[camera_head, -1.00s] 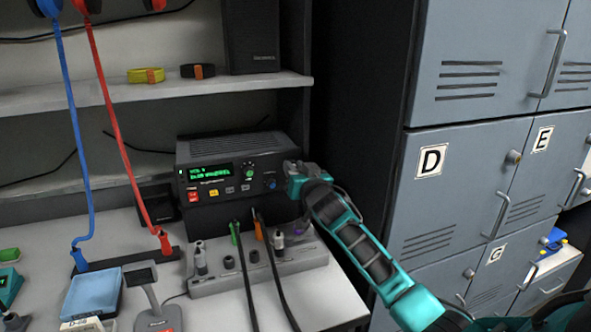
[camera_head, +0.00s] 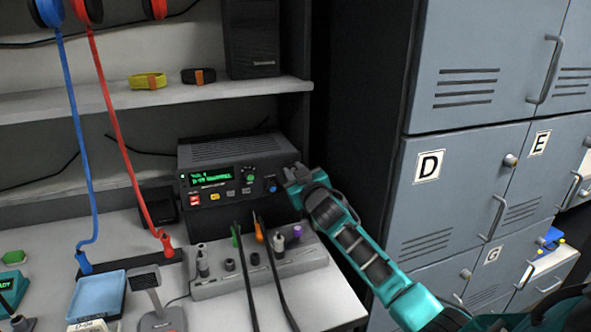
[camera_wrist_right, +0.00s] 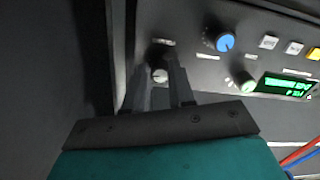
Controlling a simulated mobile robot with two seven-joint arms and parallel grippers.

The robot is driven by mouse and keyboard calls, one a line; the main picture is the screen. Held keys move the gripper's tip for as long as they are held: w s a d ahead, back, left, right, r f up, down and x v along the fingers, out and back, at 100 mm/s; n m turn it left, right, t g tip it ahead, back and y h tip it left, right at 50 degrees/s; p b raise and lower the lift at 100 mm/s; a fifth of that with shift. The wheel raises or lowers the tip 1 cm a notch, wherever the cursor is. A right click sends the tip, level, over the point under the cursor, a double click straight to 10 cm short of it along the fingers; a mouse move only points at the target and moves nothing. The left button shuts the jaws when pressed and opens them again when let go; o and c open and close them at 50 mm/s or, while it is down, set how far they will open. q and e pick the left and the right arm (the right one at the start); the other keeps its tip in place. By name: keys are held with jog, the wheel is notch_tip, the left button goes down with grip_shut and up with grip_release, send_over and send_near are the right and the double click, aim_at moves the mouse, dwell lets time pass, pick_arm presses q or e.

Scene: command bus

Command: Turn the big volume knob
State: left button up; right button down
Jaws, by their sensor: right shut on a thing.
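The black radio unit (camera_head: 235,173) stands on the bench, with a green lit display (camera_head: 211,176) and buttons on its front. In the head view my right gripper (camera_head: 291,174) is at the right end of the radio's front. It hides the knob there. My left gripper is not in view.
A grey socket strip (camera_head: 262,279) with several plugs and cables stands in front of the radio. A blue tray (camera_head: 100,312) and a desk microphone (camera_head: 153,300) are at left. Grey lockers (camera_head: 465,175) stand at right. Blue and red cords hang at left.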

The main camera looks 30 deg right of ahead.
jog(key=shift+n+p, duration=0.35)
jog(key=shift+n, duration=1.55)
jog(key=c, duration=1)
grip_release()
jog(key=shift+o, duration=0.2)
jog(key=v, duration=1.3)
